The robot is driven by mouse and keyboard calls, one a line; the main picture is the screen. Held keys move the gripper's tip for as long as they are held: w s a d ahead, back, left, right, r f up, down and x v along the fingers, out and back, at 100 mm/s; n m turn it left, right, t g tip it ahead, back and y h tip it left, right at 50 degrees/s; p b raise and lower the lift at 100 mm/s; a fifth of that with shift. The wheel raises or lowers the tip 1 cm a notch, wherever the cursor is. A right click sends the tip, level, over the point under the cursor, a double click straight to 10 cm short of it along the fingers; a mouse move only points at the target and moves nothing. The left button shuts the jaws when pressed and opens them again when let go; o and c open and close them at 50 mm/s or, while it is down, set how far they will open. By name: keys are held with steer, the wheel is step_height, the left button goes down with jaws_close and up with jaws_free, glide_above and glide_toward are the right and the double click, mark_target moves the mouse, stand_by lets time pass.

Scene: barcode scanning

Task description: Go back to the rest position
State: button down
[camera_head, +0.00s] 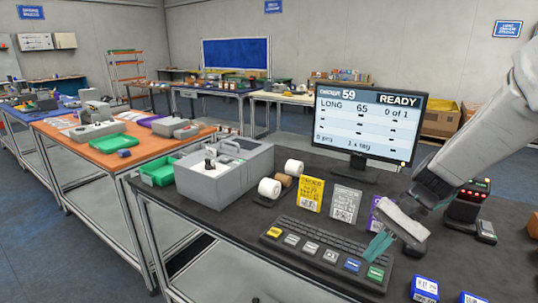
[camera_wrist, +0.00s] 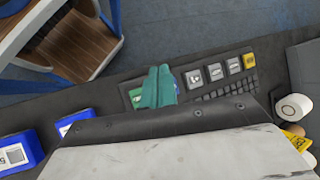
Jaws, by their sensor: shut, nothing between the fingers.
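My gripper (camera_head: 377,246) comes in from the right in the head view. Its teal fingers are together and empty, just over the right end of the keyboard (camera_head: 300,246), near the green and blue keys. I cannot tell whether the fingertips touch a key. In the wrist view the gripper (camera_wrist: 160,72) shows as two teal fingers side by side, covering part of the green and blue keys. The keyboard (camera_wrist: 205,95) runs to the right of the fingers there. The monitor (camera_head: 367,122) stands behind and reads "READY" and "0 of 1".
Blue-and-white boxes (camera_head: 425,288) lie at the front right. Yellow (camera_head: 311,194) and grey (camera_head: 345,203) barcode cards stand behind the keyboard. A dark device with red lights (camera_head: 466,200) stands right of my arm. A grey machine (camera_head: 222,170) fills the left of the black table.

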steer(key=s+r+n+t+h, duration=0.1)
steer(key=s+r+n+h, duration=0.2)
steer(key=s, duration=0.6)
steer(key=s+r+n+t+h, duration=0.2)
steer(key=s+r+n+h, duration=0.2)
steer(key=s+r, duration=0.4)
steer(key=shift+s+d+t+h, duration=0.3)
steer(key=shift+s+d+h, duration=0.15)
steer(key=shift+s, duration=0.2)
